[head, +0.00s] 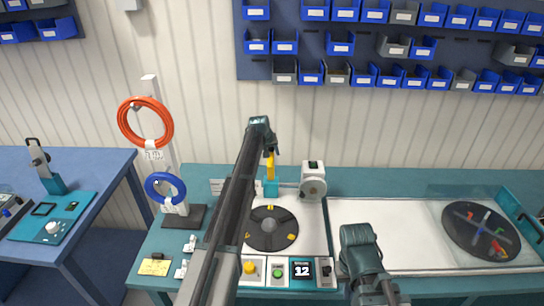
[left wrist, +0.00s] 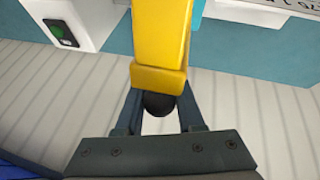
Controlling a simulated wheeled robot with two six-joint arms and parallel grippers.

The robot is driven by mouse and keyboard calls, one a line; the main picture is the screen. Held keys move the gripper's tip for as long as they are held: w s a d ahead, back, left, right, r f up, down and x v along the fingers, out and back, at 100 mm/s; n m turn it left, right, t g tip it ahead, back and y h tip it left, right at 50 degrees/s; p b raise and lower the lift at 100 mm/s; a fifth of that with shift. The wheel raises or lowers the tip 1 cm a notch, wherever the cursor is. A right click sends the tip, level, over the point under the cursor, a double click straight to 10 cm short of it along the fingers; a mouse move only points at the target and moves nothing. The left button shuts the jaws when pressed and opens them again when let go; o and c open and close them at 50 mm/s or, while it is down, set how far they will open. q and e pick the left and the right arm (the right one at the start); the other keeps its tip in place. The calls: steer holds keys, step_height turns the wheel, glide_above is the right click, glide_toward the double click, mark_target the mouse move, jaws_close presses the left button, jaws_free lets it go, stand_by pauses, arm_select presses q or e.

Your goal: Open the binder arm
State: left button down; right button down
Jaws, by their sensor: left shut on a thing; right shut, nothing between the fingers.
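The binder arm (head: 270,166) is a yellow lever standing upright on a teal base (head: 271,188) at the back of the reel station. In the left wrist view the yellow arm (left wrist: 161,40) reaches down to a black knob (left wrist: 159,104) at its end. My left gripper (left wrist: 160,115) is shut on this knob, one dark finger on each side. In the head view my left gripper (head: 270,149) is at the top of the lever, partly hidden by its own arm. My right gripper (head: 357,238) is shut and empty over the front of the white panel; its fingertips are hard to make out.
A black reel plate (head: 271,228) lies in front of the binder, with a button panel (head: 276,271) before it. A white and grey unit (head: 313,182) stands close right of the lever. A cable stand (head: 184,214) holds orange and blue coils at left. A turntable (head: 481,231) is at right.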

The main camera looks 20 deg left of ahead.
arm_select(q)
steer(key=shift+w+a+f, duration=0.1)
steer(key=shift+w+a, duration=0.1)
steer(key=shift+w, duration=0.4)
steer(key=shift+w+a+f, duration=0.1)
steer(key=shift+w+a, duration=0.05)
steer(key=shift+w, duration=0.45)
stand_by(0.5)
steer(key=c, duration=0.8)
jaws_free()
steer(key=shift+f, duration=0.1)
steer(key=shift+o, duration=1.3)
steer(key=shift+w+a+f, duration=0.1)
steer(key=shift+w+f, duration=0.05)
steer(key=shift+r, duration=0.2)
